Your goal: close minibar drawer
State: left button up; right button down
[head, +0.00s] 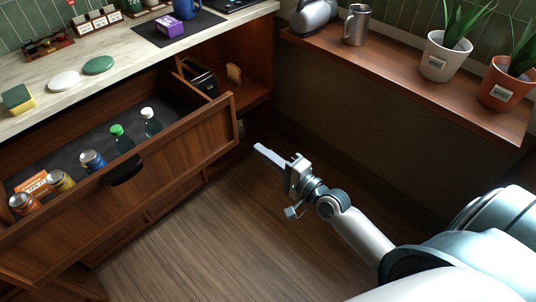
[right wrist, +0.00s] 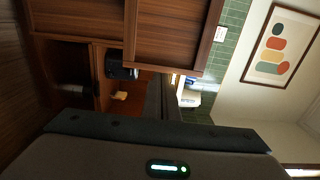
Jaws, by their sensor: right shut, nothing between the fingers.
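The minibar drawer (head: 160,170) stands pulled out from under the counter, with its wooden front facing the floor space. Its dark cut-out handle (head: 125,172) is at the top edge of the front. Inside lie several cans and two bottles, one with a green cap (head: 117,130) and one with a white cap (head: 148,113). My right gripper (head: 262,150) is shut and empty, in the air to the right of the drawer front's right end, apart from it. In the right wrist view the drawer front (right wrist: 172,35) shows sideways at the top. My left gripper is out of view.
The counter (head: 130,58) above holds a sponge (head: 17,98), two soap-like discs and a purple box. An open shelf (head: 255,92) is right of the drawer. A wooden ledge (head: 400,70) with a steel mug and potted plants runs along the right. The floor (head: 200,235) before the drawer is clear.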

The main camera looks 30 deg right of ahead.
send_near(230, 128)
jog(key=x, duration=0.5)
jog(key=shift+w+p, duration=0.15)
jog(key=shift+p, duration=0.2)
jog(key=shift+w, duration=0.3)
jog(key=shift+w+a, duration=0.15)
jog(key=shift+w, duration=0.15)
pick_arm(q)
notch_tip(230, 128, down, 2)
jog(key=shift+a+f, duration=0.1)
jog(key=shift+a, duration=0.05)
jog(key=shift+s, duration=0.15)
